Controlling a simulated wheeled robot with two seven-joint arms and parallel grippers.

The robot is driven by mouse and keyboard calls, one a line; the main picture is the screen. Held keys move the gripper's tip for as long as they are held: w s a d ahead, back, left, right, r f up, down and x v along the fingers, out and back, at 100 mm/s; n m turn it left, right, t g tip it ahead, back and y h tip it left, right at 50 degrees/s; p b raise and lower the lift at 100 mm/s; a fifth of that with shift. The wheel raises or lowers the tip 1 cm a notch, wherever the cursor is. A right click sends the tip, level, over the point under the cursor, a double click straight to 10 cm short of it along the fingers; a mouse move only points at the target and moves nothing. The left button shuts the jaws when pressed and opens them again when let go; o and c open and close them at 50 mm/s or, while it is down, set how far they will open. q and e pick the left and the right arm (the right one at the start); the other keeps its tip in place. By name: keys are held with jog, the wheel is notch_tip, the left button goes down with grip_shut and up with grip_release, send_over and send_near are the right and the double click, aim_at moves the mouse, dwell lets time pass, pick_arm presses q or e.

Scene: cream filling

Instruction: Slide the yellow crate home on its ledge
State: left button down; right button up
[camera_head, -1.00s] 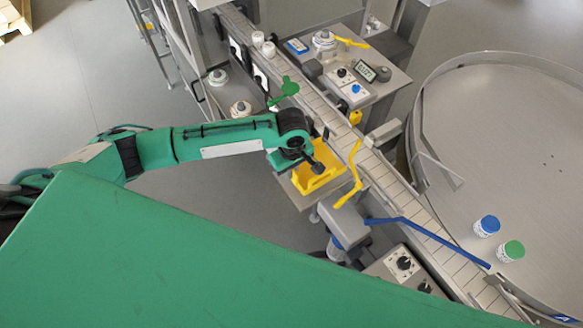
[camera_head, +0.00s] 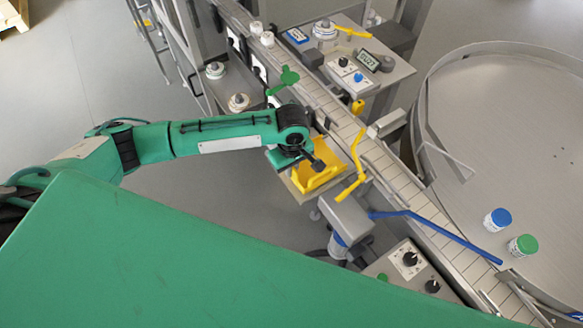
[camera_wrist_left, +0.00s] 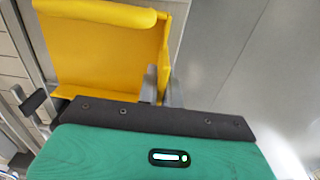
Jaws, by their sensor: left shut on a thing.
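The yellow crate (camera_head: 318,179) sits on a small grey ledge (camera_head: 303,200) beside the conveyor in the head view. My left gripper (camera_head: 318,165) reaches over the crate from the left. In the left wrist view the crate (camera_wrist_left: 100,55) fills the upper left, and the left gripper (camera_wrist_left: 163,88) is shut on its wall at the crate's right side. The fingers hide part of that wall. Whether the crate is fully seated on the ledge cannot be told. My right gripper is not in view.
The conveyor (camera_head: 372,155) runs diagonally past the crate, with a yellow bent rail (camera_head: 356,165) and a blue rail (camera_head: 440,232) close by. A round table (camera_head: 530,130) with a blue-lidded jar (camera_head: 497,220) and a green-lidded jar (camera_head: 522,245) is at right. Open floor lies left of the ledge.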

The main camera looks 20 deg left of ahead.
pick_arm(q)
jog(key=c, duration=1.5)
grip_release()
jog(key=shift+r, duration=0.25)
jog(key=shift+r+b, duration=1.55)
jog(key=shift+r, duration=5.15)
